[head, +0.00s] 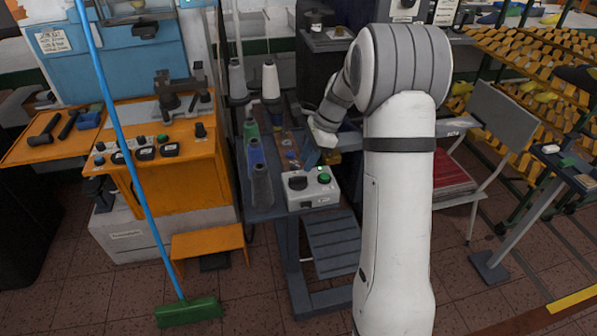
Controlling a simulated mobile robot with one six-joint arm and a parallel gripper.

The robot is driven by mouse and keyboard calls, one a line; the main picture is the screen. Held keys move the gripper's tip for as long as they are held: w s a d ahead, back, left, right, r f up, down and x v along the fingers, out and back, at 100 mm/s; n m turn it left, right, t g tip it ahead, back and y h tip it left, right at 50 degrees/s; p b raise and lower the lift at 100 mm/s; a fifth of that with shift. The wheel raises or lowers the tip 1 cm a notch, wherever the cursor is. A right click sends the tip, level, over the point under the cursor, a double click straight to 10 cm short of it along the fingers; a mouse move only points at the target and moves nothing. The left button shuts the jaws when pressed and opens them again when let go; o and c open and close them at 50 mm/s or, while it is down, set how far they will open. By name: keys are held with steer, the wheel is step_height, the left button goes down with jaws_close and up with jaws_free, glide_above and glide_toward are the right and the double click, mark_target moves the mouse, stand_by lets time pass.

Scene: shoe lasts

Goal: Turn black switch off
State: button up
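A small light-grey control box (312,189) sits on the front of a dark blue-grey table. On its top are a black switch (298,182) on the left and a green button (324,177) on the right. The switch's exact setting is too small to read. My white arm comes up from the bottom and bends over towards the table. My gripper (318,157) is just behind the box, near the green button and apart from the black switch. My arm partly hides it, and its opening is not clear.
Thread spools (257,160) stand left of the box, with taller cones behind. An orange machine (165,160) with black knobs stands at left, a green broom (188,312) before it. A chair (485,130) with red material and shoe-last racks (540,60) are at right.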

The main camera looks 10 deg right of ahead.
mark_target(297, 177)
steer(key=x, duration=0.6)
steer(key=shift+c, duration=0.3)
jaws_close()
steer(key=shift+a, duration=0.15)
steer(key=shift+p, duration=0.3)
